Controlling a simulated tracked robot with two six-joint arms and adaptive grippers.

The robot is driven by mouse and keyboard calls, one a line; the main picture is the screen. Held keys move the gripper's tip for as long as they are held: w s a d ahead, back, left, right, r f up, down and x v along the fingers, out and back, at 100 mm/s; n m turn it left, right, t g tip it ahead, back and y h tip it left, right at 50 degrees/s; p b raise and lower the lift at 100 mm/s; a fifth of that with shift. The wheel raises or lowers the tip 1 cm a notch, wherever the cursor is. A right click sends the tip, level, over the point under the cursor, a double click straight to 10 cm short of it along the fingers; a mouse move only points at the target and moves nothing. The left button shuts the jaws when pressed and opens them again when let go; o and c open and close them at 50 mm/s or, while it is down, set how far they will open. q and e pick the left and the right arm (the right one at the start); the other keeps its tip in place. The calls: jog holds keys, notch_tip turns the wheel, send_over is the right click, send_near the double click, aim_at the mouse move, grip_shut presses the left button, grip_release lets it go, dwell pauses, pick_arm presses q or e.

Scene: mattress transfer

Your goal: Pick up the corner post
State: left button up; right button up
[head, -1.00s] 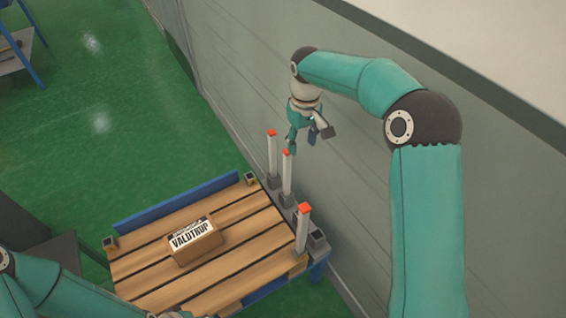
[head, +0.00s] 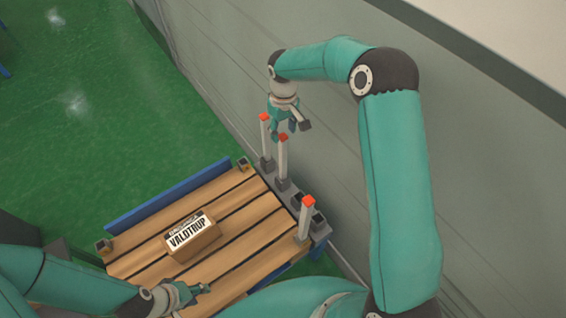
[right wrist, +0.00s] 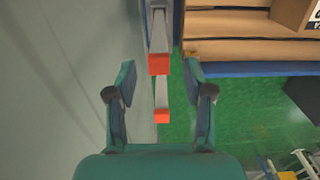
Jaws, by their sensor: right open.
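Three white corner posts with orange-red caps stand upright at the right edge of the pallet: a far one (head: 265,142), a middle one (head: 283,163) and a near one (head: 306,223). My right gripper (head: 291,128) is open, close to the tops of the far and middle posts. In the right wrist view, its spread fingers (right wrist: 162,97) have two capped posts (right wrist: 159,45) (right wrist: 162,95) showing between them; nothing is gripped. My left gripper (head: 205,289) is low over the near part of the pallet; its jaw opening is too small to tell.
A cardboard box (head: 192,238) labelled VALDTRUP lies on the slatted wooden pallet (head: 150,262). Dark sockets (head: 318,219) line the pallet's right side. A grey wall (head: 215,75) stands close behind the posts. Green floor is open on the left.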

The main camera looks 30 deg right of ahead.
aim_at(283, 143)
jog(key=shift+w+f+p, duration=0.2)
jog(key=shift+f+p, duration=0.5)
jog(key=shift+f, duration=2.7)
jog(key=shift+c, duration=0.2)
grip_shut()
